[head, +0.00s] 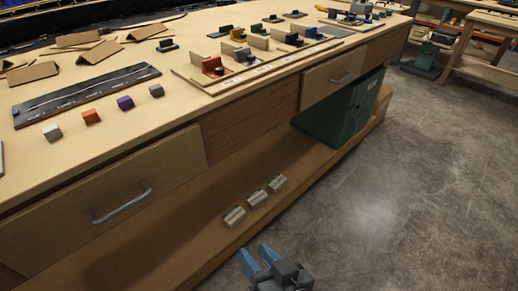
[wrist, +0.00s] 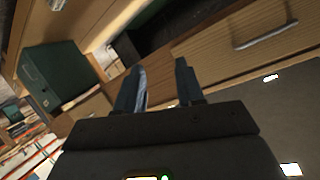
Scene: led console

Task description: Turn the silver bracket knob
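No part that I can clearly tell to be the silver bracket knob shows. Silver bracket-shaped handles are on the bench drawers: one on the near left drawer (head: 120,205) and one on the farther drawer (head: 341,77). One such handle (wrist: 265,35) shows at the upper right of the wrist view. My gripper (head: 257,257) is at the bottom of the head view, low in front of the bench's lower shelf. In the wrist view its two blue fingers (wrist: 160,75) stand apart with nothing between them. It is away from the handles.
The wooden bench top (head: 200,110) holds small coloured blocks, a dark strip (head: 85,95) and a board with several brackets. Several small pale blocks (head: 256,198) lie on the lower shelf. A green cabinet (head: 340,110) stands under the bench. The concrete floor (head: 410,200) is clear at right.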

